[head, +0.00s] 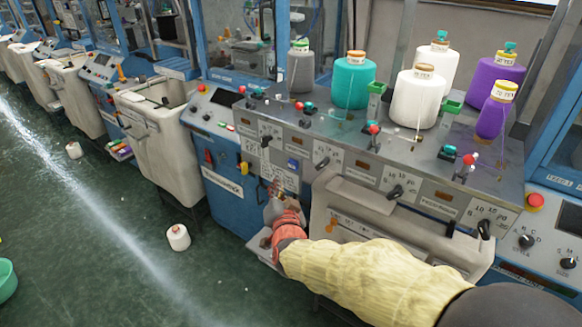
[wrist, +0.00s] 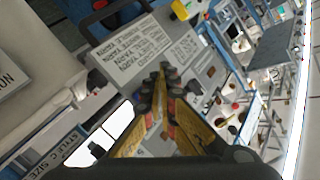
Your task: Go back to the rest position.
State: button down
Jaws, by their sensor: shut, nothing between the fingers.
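My gripper (head: 272,192) is at the end of my arm, which wears a yellow knitted sleeve, in front of the blue machine's lower panel in the head view. In the wrist view my gripper (wrist: 163,72) has its yellow fingers together, with nothing between them. A printed label plate (wrist: 150,60) with lines of text lies beyond the fingertips; I cannot tell whether they touch it.
Several yarn cones, among them a teal one (head: 348,82) and a purple one (head: 491,118), stand on the machine top. A beige bin (head: 395,212) is right of my gripper. A white cone (head: 178,237) stands on the green floor (head: 110,235), which is largely clear.

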jog(key=s+a+f+n+g+y, duration=0.1)
jog(key=s+f+n+g, duration=0.15)
jog(key=f, duration=0.25)
jog(key=s+a+f+n+g, duration=0.1)
jog(key=s+a+f+g, duration=0.15)
jog(key=f, duration=0.25)
jog(key=s+d+f+n+g, duration=0.1)
jog(key=s+d+n+g, duration=0.15)
jog(key=s, duration=0.55)
jog(key=s+d+r+n+g+h+p, duration=0.1)
jog(key=s+d+r+g, duration=0.25)
jog(key=s+d, duration=0.45)
jog(key=s+d+r+n+g+h+p, duration=0.15)
jog(key=s+d+r, duration=0.4)
jog(key=s, duration=0.55)
jog(key=s+d+r+m+t, duration=0.2)
jog(key=s+d+r, duration=0.1)
jog(key=d+r, duration=0.4)
jog(key=shift+d+r+p, duration=0.3)
jog(key=shift+d+r, duration=0.05)
jog(key=shift+d, duration=0.05)
